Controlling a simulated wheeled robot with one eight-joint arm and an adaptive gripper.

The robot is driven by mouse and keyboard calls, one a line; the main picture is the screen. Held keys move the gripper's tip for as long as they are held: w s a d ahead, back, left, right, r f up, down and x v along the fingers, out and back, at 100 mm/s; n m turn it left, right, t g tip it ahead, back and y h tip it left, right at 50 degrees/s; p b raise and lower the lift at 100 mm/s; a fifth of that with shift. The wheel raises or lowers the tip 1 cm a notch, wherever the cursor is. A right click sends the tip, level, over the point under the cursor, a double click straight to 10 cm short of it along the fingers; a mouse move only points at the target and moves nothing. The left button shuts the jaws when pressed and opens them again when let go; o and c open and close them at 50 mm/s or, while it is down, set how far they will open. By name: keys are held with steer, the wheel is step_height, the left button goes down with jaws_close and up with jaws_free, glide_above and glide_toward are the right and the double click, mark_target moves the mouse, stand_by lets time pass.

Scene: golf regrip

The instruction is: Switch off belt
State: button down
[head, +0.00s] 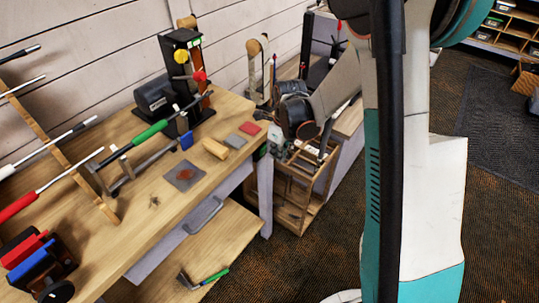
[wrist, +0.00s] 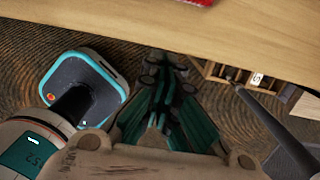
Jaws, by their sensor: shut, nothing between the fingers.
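The belt machine (head: 182,75) stands at the back of the wooden bench. It is a tall dark upright with a yellow knob (head: 181,57), a red knob (head: 199,76) and a small green-lit patch (head: 194,43) near its top. A black motor (head: 155,97) sits on its left. I cannot tell which part is its switch, or whether the belt runs. My gripper (wrist: 168,62) is shut and empty in the wrist view, its dark green fingers pointing towards the bench edge. In the head view it is small and partly hidden by my wrist, beside the bench's right end, apart from the machine.
A wooden rack (head: 297,205) stands on the floor by the bench's right end.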

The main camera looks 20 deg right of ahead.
steer(key=s+d+r+p, duration=0.2)
steer(key=s+r+p, duration=0.2)
steer(key=r, duration=0.4)
steer(key=shift+d+r, duration=0.3)
steer(key=shift+d, duration=0.1)
steer(key=s+a+r+n+t, duration=0.2)
steer(key=s+r+n, duration=0.6)
steer(key=n, duration=0.6)
steer(key=s+a+r+n+t, duration=0.3)
steer(key=s+r+n, duration=0.6)
steer(key=n, duration=0.5)
steer(key=shift+s+n+t+h, duration=0.4)
steer(key=shift+s+t, duration=0.1)
steer(key=shift+s, duration=0.55)
